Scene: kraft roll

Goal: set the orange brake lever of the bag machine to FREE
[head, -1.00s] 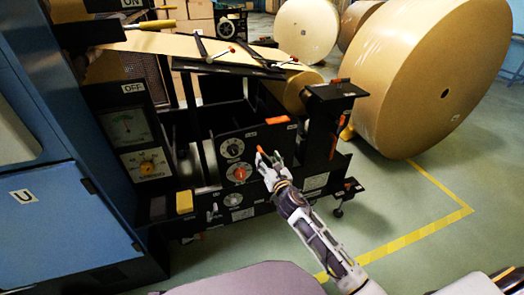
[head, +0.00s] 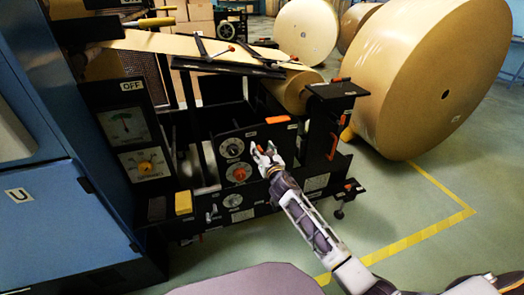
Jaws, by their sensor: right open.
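The bag machine's black lower frame (head: 262,203) stands in the middle of the head view. A flat orange piece (head: 277,119) lies on the top edge of its dial panel, and a thin orange-red handle (head: 333,147) hangs on the black post to the right. I cannot tell for sure which is the brake lever, and its labels are too small to read. My right gripper (head: 265,149) is open in front of the dial panel, below the flat orange piece. Small orange-red patches show at its fingertips; whether they belong to the fingers is unclear. My left gripper is out of view.
A red dial (head: 239,174) sits just left of my right gripper. A yellow block (head: 183,202) is on the lower frame. A large kraft roll (head: 425,80) stands at the right. Open green floor with a yellow line (head: 420,233) lies in front of it.

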